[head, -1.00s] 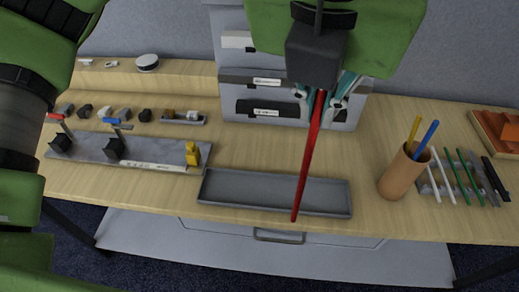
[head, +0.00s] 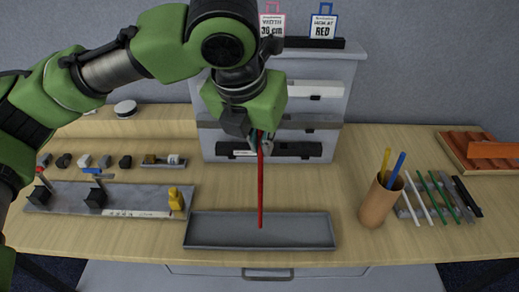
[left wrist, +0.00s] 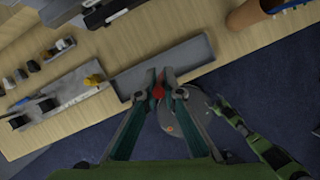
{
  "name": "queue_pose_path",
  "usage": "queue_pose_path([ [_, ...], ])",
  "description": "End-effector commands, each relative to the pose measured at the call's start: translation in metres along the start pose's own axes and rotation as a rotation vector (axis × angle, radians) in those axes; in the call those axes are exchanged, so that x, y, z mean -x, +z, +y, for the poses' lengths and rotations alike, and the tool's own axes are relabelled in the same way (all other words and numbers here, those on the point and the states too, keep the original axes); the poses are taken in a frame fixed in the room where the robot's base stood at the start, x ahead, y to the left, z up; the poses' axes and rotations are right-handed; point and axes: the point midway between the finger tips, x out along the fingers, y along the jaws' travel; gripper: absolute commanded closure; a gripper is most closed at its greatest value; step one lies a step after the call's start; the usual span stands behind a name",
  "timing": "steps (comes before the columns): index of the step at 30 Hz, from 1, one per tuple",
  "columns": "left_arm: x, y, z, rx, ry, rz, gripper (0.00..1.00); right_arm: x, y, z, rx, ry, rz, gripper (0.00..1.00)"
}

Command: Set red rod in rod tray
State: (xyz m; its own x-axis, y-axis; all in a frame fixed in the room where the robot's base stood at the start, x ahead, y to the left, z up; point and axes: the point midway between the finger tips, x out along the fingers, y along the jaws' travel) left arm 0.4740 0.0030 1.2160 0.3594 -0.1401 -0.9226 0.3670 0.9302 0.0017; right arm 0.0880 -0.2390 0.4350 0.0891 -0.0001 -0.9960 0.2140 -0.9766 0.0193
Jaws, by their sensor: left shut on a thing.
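The red rod (head: 260,188) hangs nearly upright from my left gripper (head: 262,142), which is shut on its upper part. The rod's lower end shows in front of the grey rod tray (head: 215,231), over its middle; I cannot tell whether it touches. The tray is long, shallow and empty, near the table's front edge. In the left wrist view the red rod (left wrist: 158,92) is seen almost end-on between the fingers (left wrist: 160,84), beside the tray (left wrist: 190,58).
A brown cup (head: 378,204) with a yellow and a blue rod stands right of the tray. A rack (head: 437,203) with several rods lies beyond it. A grey fixture plate (head: 140,198) is at left. A grey shelf unit (head: 222,172) stands behind.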

Motion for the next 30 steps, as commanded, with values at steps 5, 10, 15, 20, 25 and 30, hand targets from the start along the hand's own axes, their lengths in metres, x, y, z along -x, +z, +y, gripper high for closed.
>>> queue_pose_path([
  [5, -0.022, -0.004, 0.005, 0.0, 0.001, 0.005, 1.0, 0.01, -0.002, -0.002, -0.001, -0.002, 0.001, 0.33],
  [10, -0.037, -0.011, 0.005, 0.0, 0.001, 0.003, 1.0, 0.014, -0.003, -0.005, -0.002, -0.006, 0.002, 0.33],
  [15, -0.038, -0.011, 0.005, 0.001, 0.0, 0.001, 1.0, 0.013, -0.004, -0.007, -0.004, -0.008, 0.003, 0.33],
  [20, -0.04, -0.011, 0.005, 0.001, 0.0, 0.002, 1.0, 0.013, -0.004, -0.007, -0.003, -0.008, 0.004, 0.33],
  [25, -0.041, -0.011, 0.005, 0.002, 0.001, 0.001, 0.76, 0.013, -0.004, -0.006, -0.003, -0.007, 0.004, 0.33],
  [30, -0.041, -0.011, 0.005, 0.002, 0.001, 0.001, 0.76, 0.013, -0.004, -0.004, -0.002, -0.005, 0.004, 0.33],
])
